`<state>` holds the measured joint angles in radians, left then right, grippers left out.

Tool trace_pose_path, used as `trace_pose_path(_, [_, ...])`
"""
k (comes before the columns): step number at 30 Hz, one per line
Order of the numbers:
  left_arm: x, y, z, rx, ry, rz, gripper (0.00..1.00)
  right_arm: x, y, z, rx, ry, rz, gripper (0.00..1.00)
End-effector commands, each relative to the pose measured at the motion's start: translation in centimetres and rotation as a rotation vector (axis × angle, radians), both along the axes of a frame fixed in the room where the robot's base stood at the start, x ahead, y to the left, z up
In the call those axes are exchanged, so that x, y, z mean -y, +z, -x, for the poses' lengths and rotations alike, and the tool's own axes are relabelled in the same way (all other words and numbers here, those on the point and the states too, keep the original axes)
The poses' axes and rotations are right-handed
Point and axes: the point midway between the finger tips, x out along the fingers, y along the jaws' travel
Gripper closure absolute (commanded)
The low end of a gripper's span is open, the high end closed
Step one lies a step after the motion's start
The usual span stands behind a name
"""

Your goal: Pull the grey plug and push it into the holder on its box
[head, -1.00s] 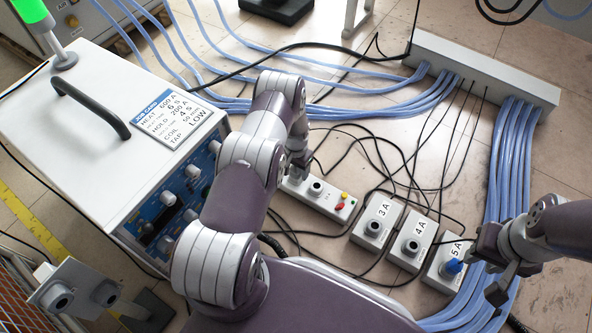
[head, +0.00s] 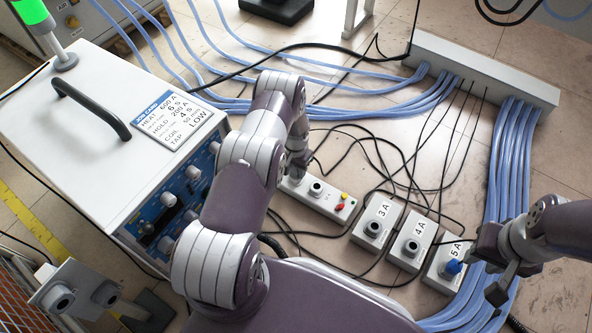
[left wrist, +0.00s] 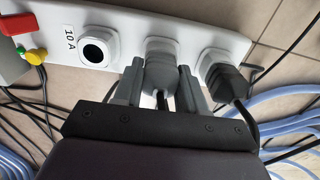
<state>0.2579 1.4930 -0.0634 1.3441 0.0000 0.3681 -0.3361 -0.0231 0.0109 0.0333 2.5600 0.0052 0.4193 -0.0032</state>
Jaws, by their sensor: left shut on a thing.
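A long white box (head: 329,200) marked 10 A lies on the floor beside the heater cabinet; it also shows in the left wrist view (left wrist: 120,22). It has an empty round holder (left wrist: 97,50) next to the label, a middle socket (left wrist: 161,47) and a dark plug (left wrist: 228,80) at its right end. My left gripper (head: 298,172) is over the box, with its fingers (left wrist: 158,92) shut on the grey plug (left wrist: 158,72) at the middle socket. How deep the plug sits is hidden.
The 3 A box (head: 376,224) and 4 A box (head: 412,241) stand between the long box and the 5 A box. Loose black cables cross the floor around them. Blue hoses (head: 509,165) run along the right. The heater cabinet (head: 110,130) stands left.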

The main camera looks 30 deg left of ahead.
Motion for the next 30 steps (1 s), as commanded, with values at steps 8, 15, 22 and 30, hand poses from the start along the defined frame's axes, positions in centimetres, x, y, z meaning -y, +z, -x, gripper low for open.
trace_pose_path(8, [0.0,1.4,0.0,0.001,0.0,0.0,1.0,0.0,1.2,0.0,0.0,0.0,0.0,0.66])
trace_pose_path(15, [0.0,2.3,0.0,0.001,0.0,0.0,1.0,0.0,1.9,0.0,0.0,0.0,0.0,0.66])
trace_pose_path(22, [0.0,3.3,0.0,0.001,0.0,0.0,1.0,0.0,2.7,0.0,0.0,0.0,0.0,0.66])
trace_pose_path(30, [0.0,4.3,0.0,0.0,0.0,0.0,1.0,0.0,3.6,0.0,0.0,0.0,0.0,0.66])
